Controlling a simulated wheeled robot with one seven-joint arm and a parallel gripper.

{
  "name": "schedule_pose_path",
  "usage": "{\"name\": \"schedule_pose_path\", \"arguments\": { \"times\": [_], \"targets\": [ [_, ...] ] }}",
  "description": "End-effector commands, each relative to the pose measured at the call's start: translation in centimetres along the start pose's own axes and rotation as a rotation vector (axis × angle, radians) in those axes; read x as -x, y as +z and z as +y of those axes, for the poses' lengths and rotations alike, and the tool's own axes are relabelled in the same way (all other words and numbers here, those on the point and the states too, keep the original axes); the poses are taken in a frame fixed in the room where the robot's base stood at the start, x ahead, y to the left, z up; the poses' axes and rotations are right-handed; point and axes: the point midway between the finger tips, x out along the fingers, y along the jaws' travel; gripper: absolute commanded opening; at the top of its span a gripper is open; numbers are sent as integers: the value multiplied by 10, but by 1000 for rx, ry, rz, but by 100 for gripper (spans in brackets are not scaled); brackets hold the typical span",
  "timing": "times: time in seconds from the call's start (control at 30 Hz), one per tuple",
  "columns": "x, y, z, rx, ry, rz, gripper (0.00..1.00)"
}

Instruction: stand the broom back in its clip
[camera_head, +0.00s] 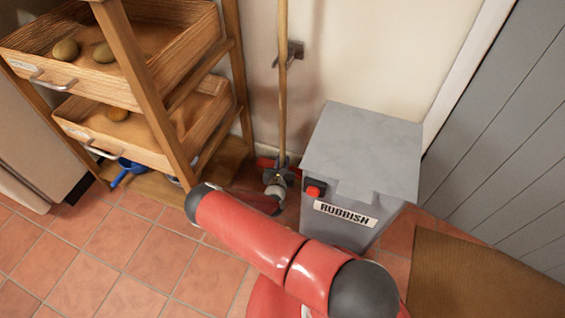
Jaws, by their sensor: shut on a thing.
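The broom's pale wooden handle (283,100) stands nearly upright against the cream wall, its top running out of the picture. A dark metal clip (297,49) is fixed to the wall. The handle passes beside or in front of it at its left; I cannot tell whether it sits inside. My gripper (281,171) is shut around the lower part of the handle, well below the clip. The broom's head is mostly hidden behind my gripper and red arm.
A grey bin (364,150) labelled RUBBISH stands close at the right. A brown mat or board (470,280) lies lower right. Tiled floor (90,250) is clear lower left.

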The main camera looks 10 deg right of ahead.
Motion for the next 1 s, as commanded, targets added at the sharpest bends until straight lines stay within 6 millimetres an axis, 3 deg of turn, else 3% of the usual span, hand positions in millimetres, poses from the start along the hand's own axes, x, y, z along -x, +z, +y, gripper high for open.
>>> {"name": "schedule_pose_path", "arguments": {
  "times": [1.0],
  "targets": [
    [-1, -6, 0, 0, 0, -3, 0]
  ]
}}
